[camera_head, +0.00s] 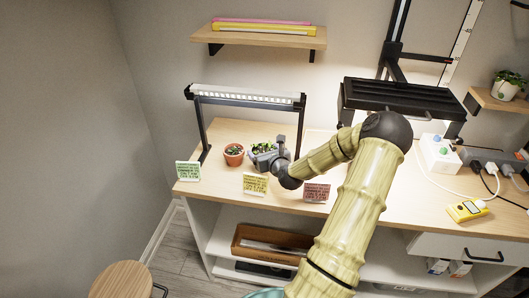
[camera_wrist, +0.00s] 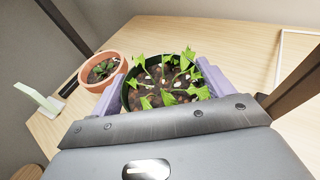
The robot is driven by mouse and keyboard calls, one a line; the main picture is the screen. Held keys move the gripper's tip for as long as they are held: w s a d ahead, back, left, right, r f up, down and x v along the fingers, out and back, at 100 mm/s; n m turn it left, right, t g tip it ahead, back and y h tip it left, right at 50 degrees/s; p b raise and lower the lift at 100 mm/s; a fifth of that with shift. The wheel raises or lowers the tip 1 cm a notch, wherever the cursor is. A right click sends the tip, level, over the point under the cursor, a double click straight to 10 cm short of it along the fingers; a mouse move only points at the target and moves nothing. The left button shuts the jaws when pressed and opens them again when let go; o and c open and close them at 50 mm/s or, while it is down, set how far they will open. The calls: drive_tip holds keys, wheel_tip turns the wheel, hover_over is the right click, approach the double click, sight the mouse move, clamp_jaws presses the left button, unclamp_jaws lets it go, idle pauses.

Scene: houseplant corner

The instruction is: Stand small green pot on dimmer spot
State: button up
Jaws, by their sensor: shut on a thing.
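The small green pot (camera_wrist: 186,56) has a dark green rim, brown pebbly soil and pointed bright green leaves. My gripper (camera_wrist: 160,84) is shut on it, with one pale purple finger on each side. In the head view, my gripper (camera_head: 271,158) is over the left part of the table, and the pot is mostly hidden behind it, with some leaves (camera_head: 262,147) showing. I cannot tell whether the pot touches the table. No spot is plainly labelled as dimmer; the small cards' writing is too small to read.
A terracotta pot (camera_head: 234,155) stands just left of my gripper. A lit grow lamp (camera_head: 246,96) spans above. Green (camera_head: 187,171), yellow (camera_head: 255,185) and pink (camera_head: 316,193) cards stand along the front edge. A white outline (camera_wrist: 280,50) marks the tabletop at right in the wrist view.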

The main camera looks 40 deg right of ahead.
drive_tip(key=o, duration=1.1)
drive_tip(key=shift+f, duration=0.1)
drive_tip(key=shift+c, duration=0.2)
drive_tip(key=shift+r, duration=0.2)
drive_tip(key=v, duration=1.2)
